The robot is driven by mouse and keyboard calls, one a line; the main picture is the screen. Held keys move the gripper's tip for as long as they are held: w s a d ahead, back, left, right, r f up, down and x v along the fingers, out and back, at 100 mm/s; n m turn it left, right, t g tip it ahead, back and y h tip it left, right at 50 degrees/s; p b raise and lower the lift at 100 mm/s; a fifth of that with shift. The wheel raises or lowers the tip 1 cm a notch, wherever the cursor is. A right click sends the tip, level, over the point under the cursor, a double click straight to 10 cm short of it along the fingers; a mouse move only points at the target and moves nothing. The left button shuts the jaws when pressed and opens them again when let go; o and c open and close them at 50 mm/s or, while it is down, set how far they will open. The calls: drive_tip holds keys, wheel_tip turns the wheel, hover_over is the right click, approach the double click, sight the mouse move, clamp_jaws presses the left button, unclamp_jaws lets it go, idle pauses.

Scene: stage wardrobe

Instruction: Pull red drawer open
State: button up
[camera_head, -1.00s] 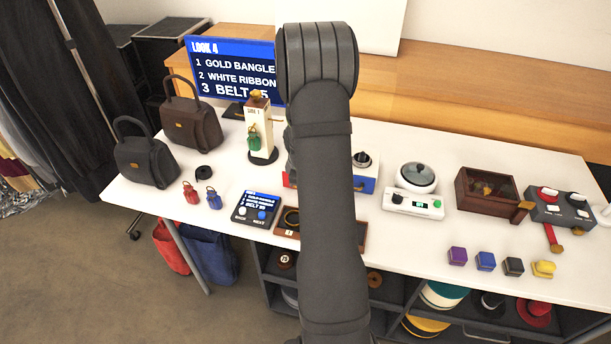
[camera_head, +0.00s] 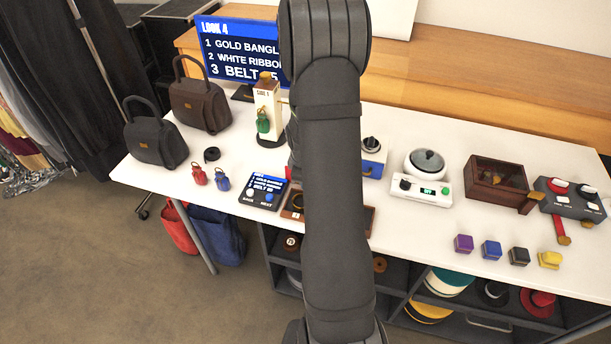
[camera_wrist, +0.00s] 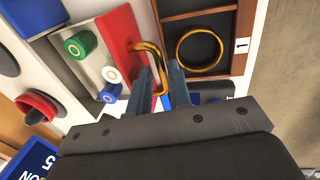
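The red drawer's front (camera_wrist: 122,32) shows as a red panel in the wrist view, with a gold bent handle (camera_wrist: 150,50) on it. My gripper (camera_wrist: 161,74) is at this handle; its two fingers stand apart on either side of the handle's near end, with a visible gap between them. Whether either finger touches the handle cannot be told. In the head view my arm hides the gripper, the handle and most of the drawer box; a sliver of red (camera_head: 289,172) shows left of my arm and the blue part (camera_head: 372,169) shows right of it.
A compartmented wooden tray (camera_wrist: 228,62) with a gold bangle (camera_wrist: 199,49) lies close beside the gripper. Several small coloured boxes sit along the table's front right.

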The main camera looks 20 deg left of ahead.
drive_tip(key=s+r, duration=0.3)
drive_tip(key=r, duration=1.4)
drive_tip(key=shift+f, duration=0.1)
drive_tip(key=w+f, duration=0.1)
drive_tip(key=f, duration=0.4)
drive_tip(key=w+f, duration=0.1)
drive_tip(key=f, duration=0.5)
drive_tip(key=w+f, duration=0.1)
drive_tip(key=f, duration=0.5)
drive_tip(key=shift+r, duration=0.1)
wheel_tip(320, 180, up, 17)
drive_tip(key=s, duration=0.3)
drive_tip(key=shift+f, duration=0.2)
idle(0.3)
